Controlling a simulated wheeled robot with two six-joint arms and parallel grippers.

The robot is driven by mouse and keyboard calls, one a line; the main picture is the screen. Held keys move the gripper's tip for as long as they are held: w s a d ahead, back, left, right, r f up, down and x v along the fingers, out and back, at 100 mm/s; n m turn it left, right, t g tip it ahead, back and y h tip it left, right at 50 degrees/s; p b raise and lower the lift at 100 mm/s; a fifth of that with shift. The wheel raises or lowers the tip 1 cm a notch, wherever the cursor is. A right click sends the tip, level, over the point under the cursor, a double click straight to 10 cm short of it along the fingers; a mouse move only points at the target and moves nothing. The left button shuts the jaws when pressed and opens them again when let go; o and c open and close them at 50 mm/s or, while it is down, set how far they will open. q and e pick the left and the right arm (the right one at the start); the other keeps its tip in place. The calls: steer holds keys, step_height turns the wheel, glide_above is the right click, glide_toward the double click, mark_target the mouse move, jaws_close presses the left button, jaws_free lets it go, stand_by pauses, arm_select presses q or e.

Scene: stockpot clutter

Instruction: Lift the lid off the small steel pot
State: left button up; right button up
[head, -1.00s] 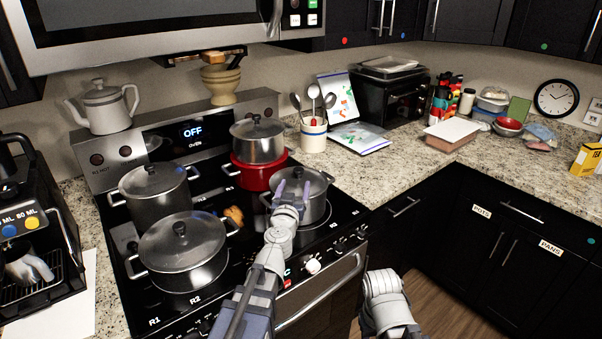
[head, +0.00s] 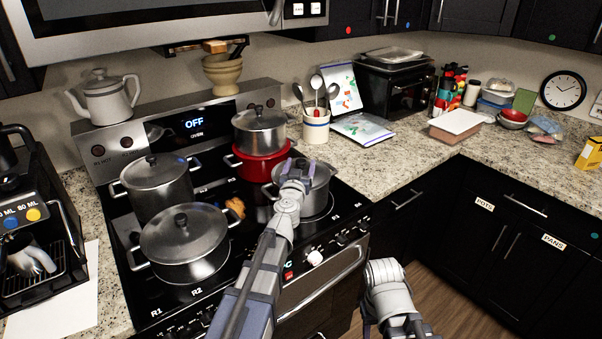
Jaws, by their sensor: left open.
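Steel pots with lids stand on the black stove. A smaller steel pot (head: 318,198) stands at the front right, and my left gripper (head: 299,167) is over its lid. The gripper is open; its fingers hide the lid's middle and knob, so I cannot tell whether they touch or straddle the knob. Another small lidded steel pot (head: 258,133) sits on a red pot (head: 262,166) at the back right. Which one is the task's pot is not marked. My right gripper is not in view; only part of my right arm shows at the bottom.
A wide lidded pan (head: 186,258) is front left, with a lidded pot (head: 160,190) behind it. A utensil crock (head: 316,127) stands right of the stove. A white kettle (head: 105,97) and a mortar (head: 225,76) stand on the stove's back ledge.

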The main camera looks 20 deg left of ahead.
arm_select(q)
steer(key=shift+w+a, duration=0.1)
steer(key=shift+w, duration=0.85)
steer(key=shift+s, duration=0.1)
jaws_close()
